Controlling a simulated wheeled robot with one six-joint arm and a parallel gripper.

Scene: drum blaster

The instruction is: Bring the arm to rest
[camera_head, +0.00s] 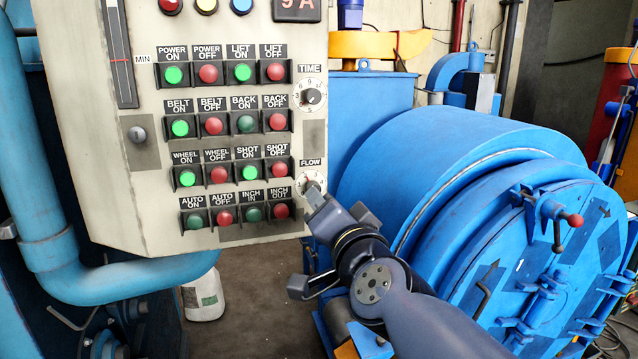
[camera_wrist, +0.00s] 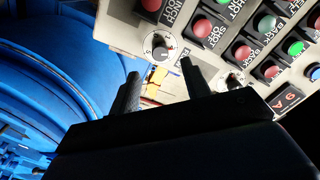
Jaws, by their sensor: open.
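My gripper (camera_head: 338,205) is in front of the lower right corner of the control panel (camera_head: 220,120), close to the FLOW knob (camera_head: 312,184). In the wrist view, my gripper (camera_wrist: 160,82) has its two dark fingers spread apart with nothing between them. The FLOW knob (camera_wrist: 160,47) shows just beyond the fingertips, and there it appears clear of them. The head view cannot settle the gap. My arm (camera_head: 400,305) reaches in from the lower right.
The panel has rows of green and red buttons and a TIME knob (camera_head: 313,96). A big blue drum (camera_head: 470,190) with a round door (camera_head: 540,270) stands close on the right. A blue pipe (camera_head: 50,220) runs at left. Brown floor (camera_head: 250,300) shows below the panel.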

